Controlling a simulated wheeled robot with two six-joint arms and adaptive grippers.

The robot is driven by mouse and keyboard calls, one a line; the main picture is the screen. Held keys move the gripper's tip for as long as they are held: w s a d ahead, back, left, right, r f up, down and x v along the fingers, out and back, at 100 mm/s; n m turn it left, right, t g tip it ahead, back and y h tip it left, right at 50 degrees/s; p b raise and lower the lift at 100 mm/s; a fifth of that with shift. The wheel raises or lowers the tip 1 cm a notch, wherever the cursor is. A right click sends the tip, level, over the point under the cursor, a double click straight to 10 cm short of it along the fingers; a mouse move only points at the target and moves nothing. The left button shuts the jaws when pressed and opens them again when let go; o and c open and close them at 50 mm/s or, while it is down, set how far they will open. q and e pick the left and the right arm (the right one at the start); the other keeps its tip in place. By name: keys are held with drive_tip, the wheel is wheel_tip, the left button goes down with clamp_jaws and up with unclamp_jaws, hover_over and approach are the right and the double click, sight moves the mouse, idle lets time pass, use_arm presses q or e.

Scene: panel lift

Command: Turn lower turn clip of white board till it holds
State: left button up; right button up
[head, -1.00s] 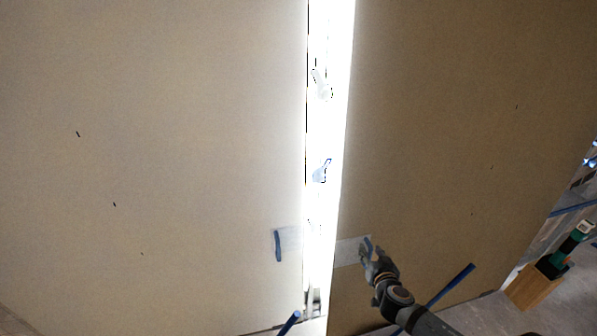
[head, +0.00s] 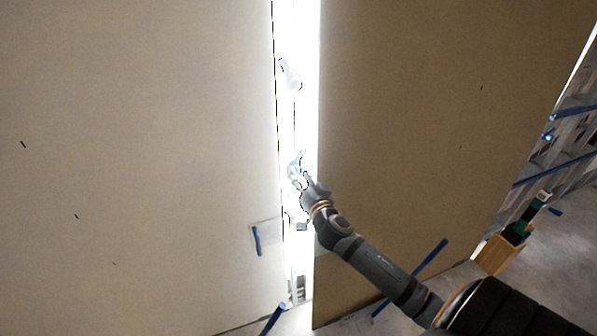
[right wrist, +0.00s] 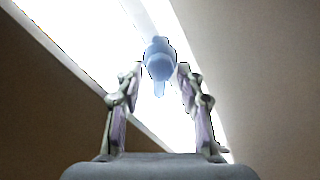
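The lower turn clip (head: 295,166) is a small pale blue piece on the glaring white strip (head: 298,125) between two tan panels. In the right wrist view the clip (right wrist: 159,62) is rounded, with a narrow tab pointing down. My right gripper (head: 304,178) is at the clip in the head view. In the wrist view my right gripper (right wrist: 159,82) is open, with one finger on each side of the clip; I cannot tell whether they touch it. An upper clip (head: 290,74) is higher on the strip. My left gripper is not in view.
A left tan panel (head: 130,160) and a right tan panel (head: 410,130) flank the strip. A wooden box (head: 496,254) with a green-black tool stands on the floor at right.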

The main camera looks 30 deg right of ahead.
drive_tip(key=shift+x, duration=0.8)
clamp_jaws()
